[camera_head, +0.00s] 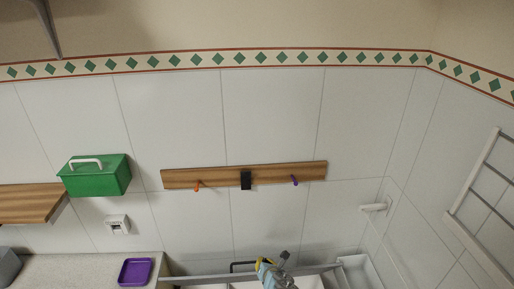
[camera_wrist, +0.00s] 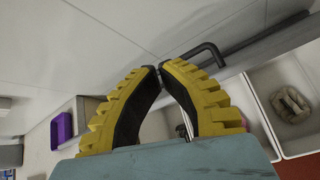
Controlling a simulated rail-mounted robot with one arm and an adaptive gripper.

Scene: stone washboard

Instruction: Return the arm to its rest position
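My gripper (camera_head: 272,266) is at the bottom middle of the head view, in front of the sink area and below the wooden wall rail. In the wrist view my gripper (camera_wrist: 160,68) shows two yellow ridged fingers with black inner pads. Their tips meet or nearly meet, and nothing shows between them. Much of my arm is outside the head view.
A wooden rail (camera_head: 275,174) with small hooks is on the tiled wall. A purple tray (camera_head: 135,271) lies on the counter. A basin (camera_wrist: 262,88) holds a greyish lump (camera_wrist: 291,105). A black bent bar (camera_wrist: 205,50) is near my fingertips.

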